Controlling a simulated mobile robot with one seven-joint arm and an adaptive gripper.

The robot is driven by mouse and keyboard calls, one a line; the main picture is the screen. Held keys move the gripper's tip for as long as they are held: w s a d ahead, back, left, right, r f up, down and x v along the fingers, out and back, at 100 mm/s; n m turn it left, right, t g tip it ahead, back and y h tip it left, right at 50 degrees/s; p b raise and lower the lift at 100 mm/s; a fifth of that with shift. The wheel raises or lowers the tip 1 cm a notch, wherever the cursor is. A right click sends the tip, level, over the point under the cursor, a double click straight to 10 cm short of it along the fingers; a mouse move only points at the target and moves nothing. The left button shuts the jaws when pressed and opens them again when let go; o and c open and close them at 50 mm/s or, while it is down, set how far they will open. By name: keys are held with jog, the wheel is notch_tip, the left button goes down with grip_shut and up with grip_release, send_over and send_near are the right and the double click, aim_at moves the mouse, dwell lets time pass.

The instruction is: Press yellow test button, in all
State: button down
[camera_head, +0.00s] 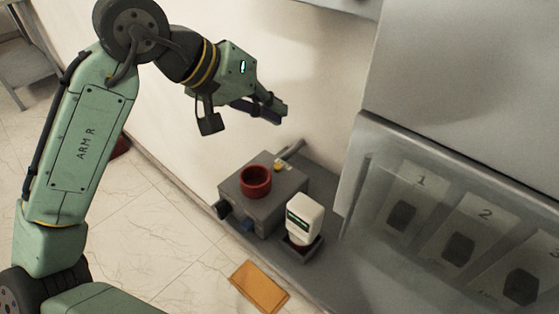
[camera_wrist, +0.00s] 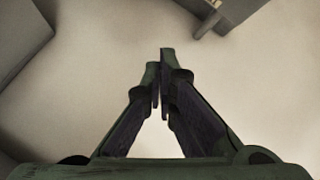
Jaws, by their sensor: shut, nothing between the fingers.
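A small yellow button (camera_head: 280,166) sits on the top of a grey box (camera_head: 237,190), near its back corner, beside a red ring-shaped socket (camera_head: 256,181). My gripper (camera_head: 280,113) is shut and empty. It hangs in the air above and behind the grey box, close to the pale wall, apart from the button. In the wrist view my gripper's fingers (camera_wrist: 162,65) meet at their tips against a blurred pale surface. The button cannot be made out in the wrist view.
A white block with a green label (camera_head: 303,216) stands in a dark holder (camera_head: 301,248) right of the box. An orange card (camera_head: 259,286) lies in front. A glass-fronted cabinet (camera_head: 362,200) with numbered panels stands at the right. The pale wall (camera_head: 310,60) is behind.

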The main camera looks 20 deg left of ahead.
jog(key=shift+f, duration=0.1)
jog(key=b, duration=0.6)
send_over(274, 167)
jog(key=f, duration=0.7)
jog(key=shift+w+a+f, duration=0.1)
jog(key=shift+w+f, duration=0.15)
jog(key=shift+w, duration=0.15)
jog(key=shift+f+b, duration=0.5)
jog(key=shift+f, duration=0.05)
jog(key=shift+f, duration=0.15)
jog(key=shift+f, duration=0.3)
jog(key=shift+f+b, duration=0.4)
jog(key=shift+b, duration=0.05)
dwell(0.3)
jog(key=shift+r, duration=0.15)
jog(key=shift+r+p, duration=0.7)
jog(key=shift+p, duration=0.15)
